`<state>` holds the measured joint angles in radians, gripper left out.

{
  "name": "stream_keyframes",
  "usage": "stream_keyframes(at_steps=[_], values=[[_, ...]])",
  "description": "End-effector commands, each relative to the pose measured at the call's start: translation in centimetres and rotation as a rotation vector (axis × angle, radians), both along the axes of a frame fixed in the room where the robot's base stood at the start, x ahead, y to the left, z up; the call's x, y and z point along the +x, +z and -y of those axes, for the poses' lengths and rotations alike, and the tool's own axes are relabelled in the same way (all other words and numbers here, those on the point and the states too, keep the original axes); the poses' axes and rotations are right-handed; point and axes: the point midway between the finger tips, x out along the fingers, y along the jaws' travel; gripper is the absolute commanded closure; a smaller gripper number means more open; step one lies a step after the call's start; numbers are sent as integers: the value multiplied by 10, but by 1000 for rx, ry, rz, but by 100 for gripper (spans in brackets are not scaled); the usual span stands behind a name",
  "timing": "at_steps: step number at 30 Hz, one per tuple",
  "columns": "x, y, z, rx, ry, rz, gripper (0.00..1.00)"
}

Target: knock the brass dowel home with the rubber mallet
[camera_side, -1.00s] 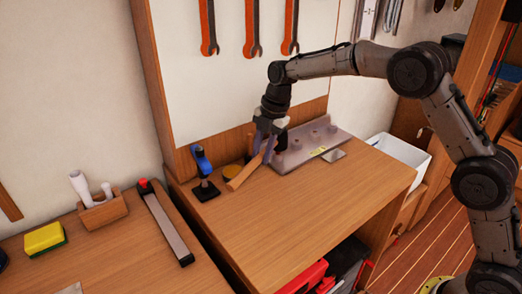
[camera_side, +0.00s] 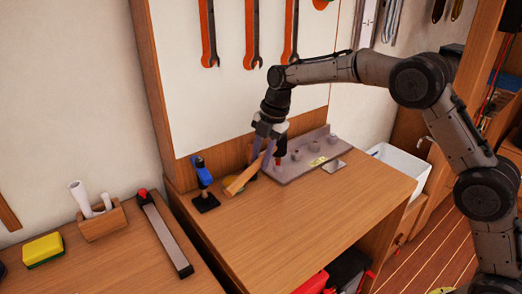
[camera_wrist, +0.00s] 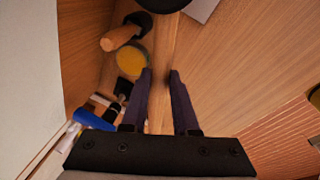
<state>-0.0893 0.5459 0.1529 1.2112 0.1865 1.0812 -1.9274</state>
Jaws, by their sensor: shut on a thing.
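My gripper (camera_side: 261,164) is at the back of the bench, pointing down, its fingers closed around the wooden handle (camera_side: 238,183) of the mallet. The handle slants down to the left in the side view and runs as a pale strip between the fingers (camera_wrist: 160,98) in the wrist view. The dark mallet head (camera_side: 281,146) is right of the fingers, at the left end of a grey metal fixture (camera_side: 300,166) with several raised bosses. A dark round part (camera_wrist: 164,4) at the top of the wrist view looks like the head. I cannot make out the brass dowel.
A blue-handled tool on a black base (camera_side: 203,178) stands left of the mallet. A round tin with yellow contents (camera_wrist: 132,62) and a wooden-handled piece (camera_wrist: 121,37) lie close by the fingers. The bench's front (camera_side: 300,215) is clear.

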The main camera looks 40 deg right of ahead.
Motion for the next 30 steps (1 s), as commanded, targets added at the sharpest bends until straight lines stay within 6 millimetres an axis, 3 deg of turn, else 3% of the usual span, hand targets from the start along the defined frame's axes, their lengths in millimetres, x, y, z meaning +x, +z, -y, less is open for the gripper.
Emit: stream_keyframes(at_steps=[1, 4, 12, 30], values=[[-1, -14, 0, 0, 0, -4, 100], [0, -28, 0, 0, -1, -1, 100], [-1, -32, 1, -1, -2, -6, 100], [1, 14, -1, 1, -1, 1, 100]])
